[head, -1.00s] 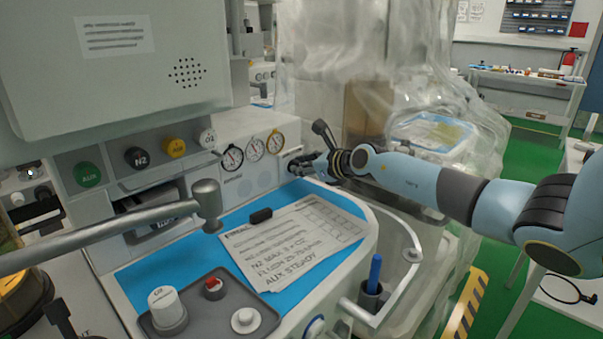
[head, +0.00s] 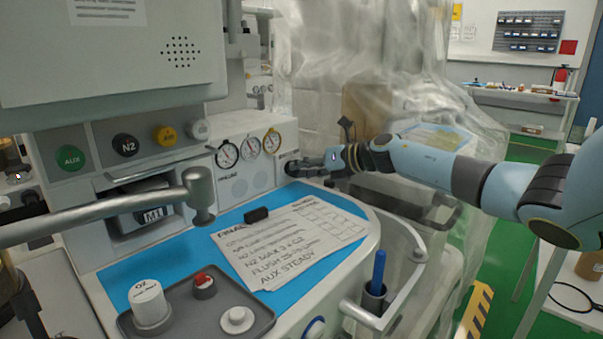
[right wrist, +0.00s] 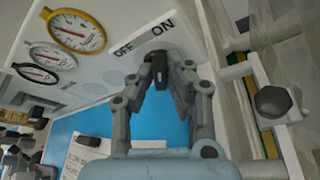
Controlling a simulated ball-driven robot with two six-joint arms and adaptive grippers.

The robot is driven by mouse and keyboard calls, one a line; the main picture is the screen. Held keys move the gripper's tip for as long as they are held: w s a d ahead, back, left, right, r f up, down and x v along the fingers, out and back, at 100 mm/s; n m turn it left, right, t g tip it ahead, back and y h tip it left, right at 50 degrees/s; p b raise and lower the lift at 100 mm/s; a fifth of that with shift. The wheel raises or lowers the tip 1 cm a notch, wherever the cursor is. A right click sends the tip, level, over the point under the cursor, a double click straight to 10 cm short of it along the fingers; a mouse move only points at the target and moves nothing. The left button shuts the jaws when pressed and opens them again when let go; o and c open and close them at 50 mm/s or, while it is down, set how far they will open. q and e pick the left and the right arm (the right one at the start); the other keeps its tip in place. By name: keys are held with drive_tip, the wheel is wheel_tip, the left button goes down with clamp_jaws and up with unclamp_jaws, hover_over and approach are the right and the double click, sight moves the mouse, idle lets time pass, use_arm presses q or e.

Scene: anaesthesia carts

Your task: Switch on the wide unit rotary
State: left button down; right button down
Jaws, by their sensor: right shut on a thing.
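The rotary switch (right wrist: 159,68) is a dark knob on the pale front panel of the unit, under printed OFF and ON labels in the right wrist view. In the head view the rotary (head: 291,168) shows only in part, right of the gauges. My right gripper (head: 303,168) reaches it from the right, and its fingers are shut on the knob. In the right wrist view the fingers of my right gripper (right wrist: 160,82) close on it from both sides and hide part of it. My left gripper is not in view.
Three round gauges (head: 250,147) sit left of the rotary. A blue worktop (head: 190,240) below carries a printed sheet (head: 290,238) and a grey tray (head: 200,310). A grey rail (head: 415,255) edges the worktop at right. Plastic sheeting hangs behind my right arm.

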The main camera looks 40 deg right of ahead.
drive_tip(key=shift+f+m, duration=0.1)
drive_tip(key=shift+m, duration=0.2)
idle(0.4)
drive_tip(key=c, duration=1.3)
unclamp_jaws()
drive_tip(key=shift+s+d, duration=0.1)
drive_tip(key=shift+s, duration=0.05)
drive_tip(key=shift+v, duration=3.6)
